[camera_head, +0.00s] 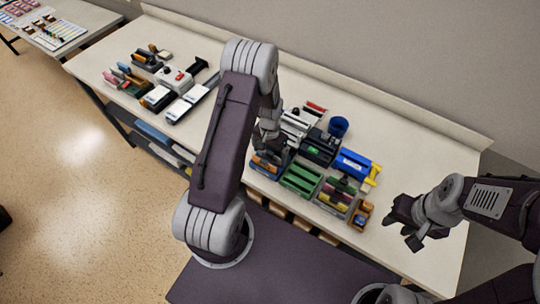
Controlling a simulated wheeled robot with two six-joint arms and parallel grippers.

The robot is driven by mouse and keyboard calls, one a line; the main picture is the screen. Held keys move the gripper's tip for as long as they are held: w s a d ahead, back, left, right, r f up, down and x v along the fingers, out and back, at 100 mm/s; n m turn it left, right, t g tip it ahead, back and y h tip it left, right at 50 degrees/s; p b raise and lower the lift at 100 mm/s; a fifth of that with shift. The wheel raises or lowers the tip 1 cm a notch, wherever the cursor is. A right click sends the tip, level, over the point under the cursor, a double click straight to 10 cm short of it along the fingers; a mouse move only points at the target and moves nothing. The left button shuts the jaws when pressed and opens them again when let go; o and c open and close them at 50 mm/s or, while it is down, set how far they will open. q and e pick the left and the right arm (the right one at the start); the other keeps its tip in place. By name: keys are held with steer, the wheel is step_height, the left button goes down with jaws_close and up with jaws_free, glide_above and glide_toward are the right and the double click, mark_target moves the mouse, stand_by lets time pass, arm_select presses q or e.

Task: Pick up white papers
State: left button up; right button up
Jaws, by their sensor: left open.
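White papers are hard to make out for sure at this size. Flat white-topped items (179,109) lie on the left part of the long table, in dark holders. A white item (294,124) stands in the middle group, just right of my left gripper and partly hidden by it. My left gripper (268,152) is open and low over the left edge of that middle group. Its fingertips are partly hidden. My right gripper (405,226) hangs over the bare right part of the table, apart from any object. Whether its jaws are open or shut is unclear.
The long table (420,135) stands along a wall. Its middle holds a green tray (301,179), a blue box (352,163), a blue cup (338,126) and a small orange-brown box (361,214). A shelf runs below. The table's right end is clear.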

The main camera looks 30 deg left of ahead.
arm_select(q)
steer(key=shift+w+a+f, duration=0.1)
steer(key=shift+w+f, duration=0.2)
steer(key=shift+f, duration=0.5)
steer(key=shift+s+r, duration=0.15)
steer(key=shift+s, duration=0.05)
steer(key=c, duration=1)
steer(key=shift+o, duration=0.2)
steer(key=shift+w, duration=0.15)
